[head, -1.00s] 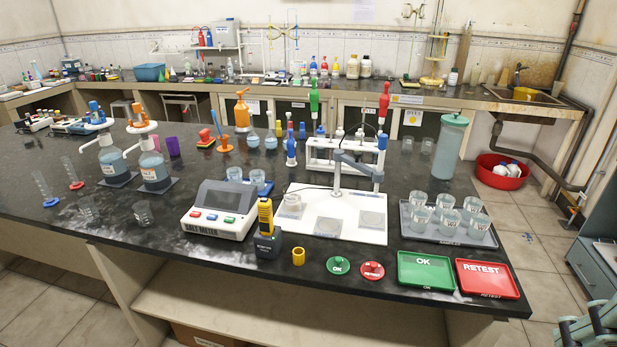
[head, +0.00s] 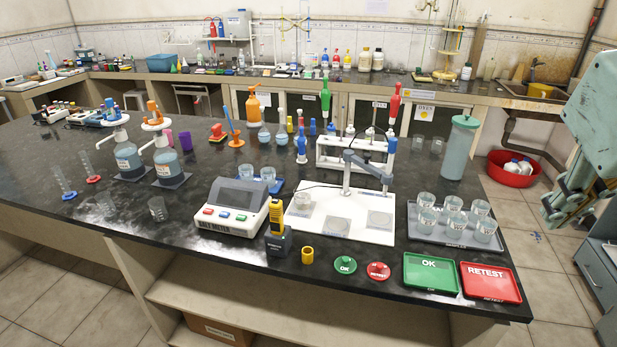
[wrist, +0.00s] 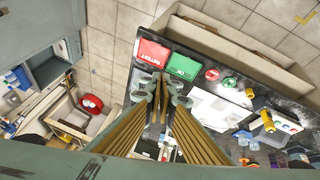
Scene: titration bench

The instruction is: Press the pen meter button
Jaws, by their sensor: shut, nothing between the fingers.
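The yellow pen meter (head: 277,217) stands upright in a dark holder (head: 278,243) at the bench's front edge, right of the salt meter. It also shows in the wrist view (wrist: 267,121), right of the fingers. Its button is too small to make out. My gripper (head: 556,215) hangs at the right edge of the head view, beyond the bench's right end and well away from the pen meter. In the wrist view my gripper (wrist: 160,82) has its fingers together, with nothing held, near the red and green trays.
The salt meter (head: 233,209) stands left of the pen meter, a yellow ring (head: 307,255) to its right. The white stirrer board (head: 342,221), beaker tray (head: 412,232), green OK tray (head: 431,273) and red RETEST tray (head: 490,282) lie between it and my arm.

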